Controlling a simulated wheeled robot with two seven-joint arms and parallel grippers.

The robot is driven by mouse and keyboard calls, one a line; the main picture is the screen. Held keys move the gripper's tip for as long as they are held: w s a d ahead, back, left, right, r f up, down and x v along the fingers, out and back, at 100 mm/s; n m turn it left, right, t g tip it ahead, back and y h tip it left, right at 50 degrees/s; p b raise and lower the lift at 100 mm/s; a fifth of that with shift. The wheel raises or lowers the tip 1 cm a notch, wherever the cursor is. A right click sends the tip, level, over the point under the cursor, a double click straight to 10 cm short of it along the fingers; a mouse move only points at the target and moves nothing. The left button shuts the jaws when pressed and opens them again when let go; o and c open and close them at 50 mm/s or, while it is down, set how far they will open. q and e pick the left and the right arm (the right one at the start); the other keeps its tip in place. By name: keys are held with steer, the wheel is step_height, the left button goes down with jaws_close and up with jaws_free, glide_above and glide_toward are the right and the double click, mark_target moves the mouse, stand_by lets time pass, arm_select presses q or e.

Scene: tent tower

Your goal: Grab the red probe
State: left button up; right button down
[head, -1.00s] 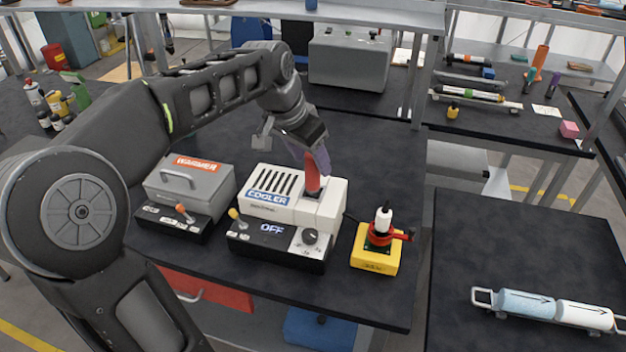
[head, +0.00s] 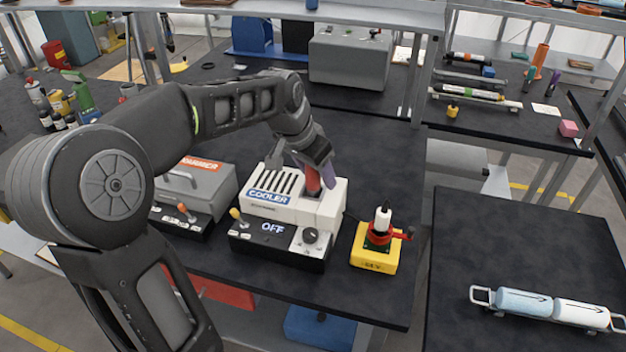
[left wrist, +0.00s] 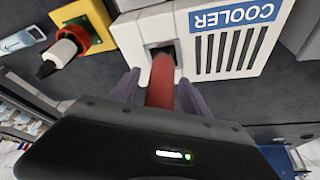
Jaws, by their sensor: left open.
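The red probe (head: 312,182) stands in the socket on top of the white cooler (head: 337,205). In the left wrist view the red probe (left wrist: 161,82) is a red cylinder going into a dark square opening in the cooler (left wrist: 191,32). My left gripper (head: 318,178) is at the probe from above and behind. In the left wrist view the fingers of my left gripper (left wrist: 158,92) are open, one on each side of the probe, with gaps showing. The probe's near end is hidden by the gripper body. My right gripper is not in view.
A grey warmer (head: 195,180) stands left of the cooler. A yellow block (head: 374,258) with a red and white device stands to its right. A cart at the right carries blue and white cylinders (head: 525,302).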

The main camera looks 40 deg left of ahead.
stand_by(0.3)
arm_select(q)
jaws_close()
stand_by(0.5)
